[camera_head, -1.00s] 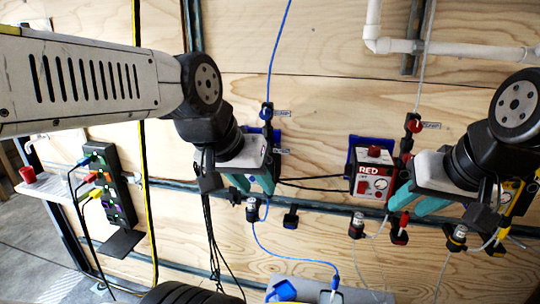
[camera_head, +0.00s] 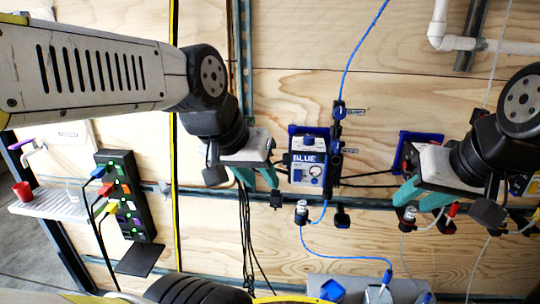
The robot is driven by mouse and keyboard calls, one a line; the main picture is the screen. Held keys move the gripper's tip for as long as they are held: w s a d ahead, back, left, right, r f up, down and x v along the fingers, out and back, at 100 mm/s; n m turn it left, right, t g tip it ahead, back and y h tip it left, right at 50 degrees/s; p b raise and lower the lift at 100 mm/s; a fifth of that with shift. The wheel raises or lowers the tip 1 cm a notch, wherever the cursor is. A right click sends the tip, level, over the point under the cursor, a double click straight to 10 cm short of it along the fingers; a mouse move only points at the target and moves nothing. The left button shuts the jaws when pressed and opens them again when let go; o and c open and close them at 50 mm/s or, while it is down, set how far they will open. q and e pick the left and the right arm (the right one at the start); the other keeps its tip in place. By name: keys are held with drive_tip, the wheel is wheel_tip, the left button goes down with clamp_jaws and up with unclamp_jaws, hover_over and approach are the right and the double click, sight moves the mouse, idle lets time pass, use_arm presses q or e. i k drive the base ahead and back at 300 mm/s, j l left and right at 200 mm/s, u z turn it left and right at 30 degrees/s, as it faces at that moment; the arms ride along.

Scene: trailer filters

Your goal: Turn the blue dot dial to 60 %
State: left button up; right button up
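The blue unit (camera_head: 308,160), a white-fronted box with a blue frame and the word BLUE, is mounted on the plywood wall. A small round dial or gauge (camera_head: 316,170) shows on its lower front; its dot and setting are too small to read. My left gripper (camera_head: 257,179) is just left of the box, its two teal fingers spread and empty, apart from the dial. My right gripper (camera_head: 420,197) is well to the right of the box, its teal fingers also spread, with nothing visible held. It partly hides another blue-framed unit behind it.
A blue hose (camera_head: 362,45) runs down to fittings beside the box, and a blue cable (camera_head: 335,254) loops below. A power strip (camera_head: 125,195) hangs at left, by a shelf with a red cup (camera_head: 22,191). White pipe (camera_head: 460,42) is at upper right.

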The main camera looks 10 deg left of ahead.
sight(285, 157)
drive_tip(key=j+z, duration=0.1)
drive_tip(key=j, duration=0.45)
drive_tip(key=k+j+z, duration=0.15)
drive_tip(key=j, duration=0.4)
drive_tip(key=i+j+u, duration=0.2)
drive_tip(key=u, duration=0.25)
drive_tip(key=i, duration=0.1)
